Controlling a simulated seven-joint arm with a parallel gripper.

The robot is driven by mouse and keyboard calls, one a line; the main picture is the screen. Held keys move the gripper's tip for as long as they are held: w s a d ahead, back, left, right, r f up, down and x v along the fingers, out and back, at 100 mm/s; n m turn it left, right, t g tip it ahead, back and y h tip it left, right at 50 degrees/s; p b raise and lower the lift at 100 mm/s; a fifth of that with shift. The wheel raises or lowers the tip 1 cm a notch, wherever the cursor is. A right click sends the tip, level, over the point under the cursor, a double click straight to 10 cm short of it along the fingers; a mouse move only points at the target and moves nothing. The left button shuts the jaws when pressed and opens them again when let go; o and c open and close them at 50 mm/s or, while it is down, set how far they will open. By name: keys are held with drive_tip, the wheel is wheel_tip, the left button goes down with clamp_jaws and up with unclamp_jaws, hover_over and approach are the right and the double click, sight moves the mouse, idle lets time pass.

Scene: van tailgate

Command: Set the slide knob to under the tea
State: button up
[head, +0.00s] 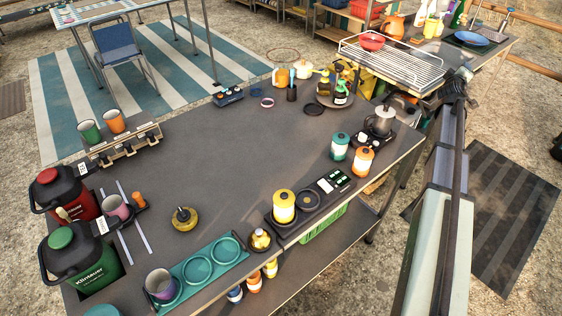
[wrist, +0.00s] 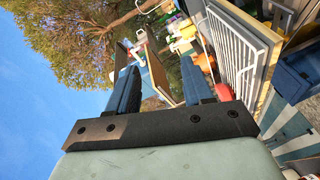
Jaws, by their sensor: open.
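My gripper (wrist: 160,68) shows in the wrist view with its two blue fingers apart and nothing between them. It points away from the table's working surface, toward the wire rack and trees. In the head view its fingers cannot be made out. No slide knob can be made out for certain. A low brown panel (head: 125,147) with small dark fittings stands at the left, below two cups. Two pale strips (head: 132,230) lie near the jugs. A green jug (head: 80,262) with unclear lettering and a red jug (head: 64,194) stand at the left edge; which holds tea is unclear.
The middle of the dark table (head: 240,150) is mostly clear. A wire rack (head: 391,60) is at the back right.

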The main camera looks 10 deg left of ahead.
drive_tip(key=w+a+r+n+t, duration=0.15)
drive_tip(key=w+a+r, duration=0.25)
drive_tip(key=a+r, duration=0.55)
drive_tip(key=w+a+f+g+y, duration=0.1)
drive_tip(key=a+f+y, duration=0.1)
drive_tip(key=a, duration=1)
drive_tip(key=a+f+g+y, duration=0.1)
drive_tip(key=a+f+y, duration=0.1)
drive_tip(key=a, duration=1)
drive_tip(key=s+a+f+n+g+y, duration=0.15)
drive_tip(key=s+a, duration=0.25)
drive_tip(key=a, duration=0.9)
drive_tip(key=s+a+f+n+g+y, duration=0.1)
drive_tip(key=s+a+f+n+g, duration=0.2)
drive_tip(key=a, duration=1)
drive_tip(key=s+a+f+g+y, duration=0.2)
drive_tip(key=s+a, duration=0.6)
drive_tip(key=a, duration=0.4)
drive_tip(key=n+g, duration=0.8)
hover_over(135, 194)
wheel_tip(135, 194, down, 3)
wheel_tip(135, 194, down, 13)
drive_tip(key=shift+d+r, duration=0.1)
